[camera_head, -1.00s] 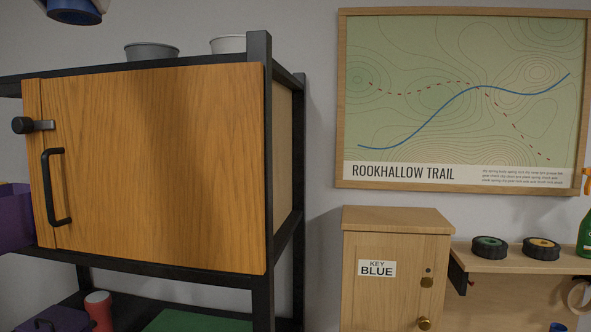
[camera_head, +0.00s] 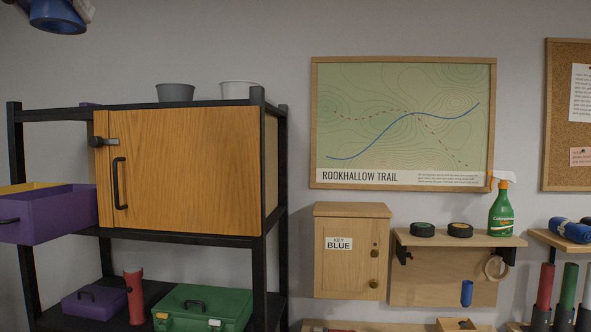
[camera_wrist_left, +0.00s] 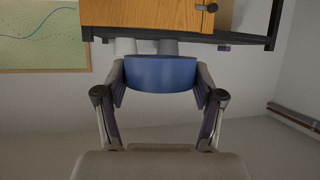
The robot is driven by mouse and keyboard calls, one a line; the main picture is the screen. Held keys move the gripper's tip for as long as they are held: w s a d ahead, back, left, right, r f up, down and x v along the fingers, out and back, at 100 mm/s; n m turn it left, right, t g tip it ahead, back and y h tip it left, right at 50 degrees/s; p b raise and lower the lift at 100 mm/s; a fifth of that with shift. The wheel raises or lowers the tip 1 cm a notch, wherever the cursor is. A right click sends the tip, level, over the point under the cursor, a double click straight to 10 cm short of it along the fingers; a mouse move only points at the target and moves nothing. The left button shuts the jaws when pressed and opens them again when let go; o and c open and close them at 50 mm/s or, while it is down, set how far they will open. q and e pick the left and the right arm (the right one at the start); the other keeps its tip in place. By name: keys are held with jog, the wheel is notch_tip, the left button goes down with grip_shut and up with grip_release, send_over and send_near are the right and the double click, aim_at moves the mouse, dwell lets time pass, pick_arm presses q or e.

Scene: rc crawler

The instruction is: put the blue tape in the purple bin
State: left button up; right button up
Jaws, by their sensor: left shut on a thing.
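My left gripper (camera_wrist_left: 160,78) is shut on the blue tape (camera_wrist_left: 160,72), whose curved side fills the space between the two fingers in the left wrist view. My right gripper is not in view.
A yellow bin (camera_head: 25,188) sits beside the purple bin. A wooden cabinet (camera_head: 185,170) with a shut door is to its right. A purple case (camera_head: 95,302), red flask (camera_head: 134,297) and green case (camera_head: 205,308) are on the lower shelf. The air above the purple bin is clear.

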pick_arm(q)
jog(key=shift+w+d+f, duration=0.15)
jog(key=shift+w+f, duration=0.1)
jog(key=shift+w, duration=0.15)
jog(key=w+d+f+m, duration=0.1)
jog(key=w+d+f, duration=0.2)
jog(key=w+f, duration=0.55)
jog(key=w+d+f, duration=0.3)
jog(key=w+f, duration=0.3)
jog(key=w, duration=0.5)
jog(key=w+d+f+h, duration=0.15)
jog(key=w+f, duration=0.25)
jog(key=f, duration=0.5)
jog(key=w+d+f, duration=0.3)
jog(key=f, duration=0.5)
jog(key=w+d+f, duration=0.2)
jog(key=w+f, duration=0.2)
jog(key=f, duration=0.5)
jog(key=s+d+f, duration=0.1)
jog(key=s+f, duration=0.2)
jog(key=f, duration=1)
jog(key=s+d+f, duration=0.1)
jog(key=s+f, duration=0.2)
jog(key=f, duration=1)
jog(key=s+f, duration=1.1)
jog(key=s, duration=0.2)
jog(key=shift+s+f, duration=0.25)
jog(key=shift+f, duration=0.15)
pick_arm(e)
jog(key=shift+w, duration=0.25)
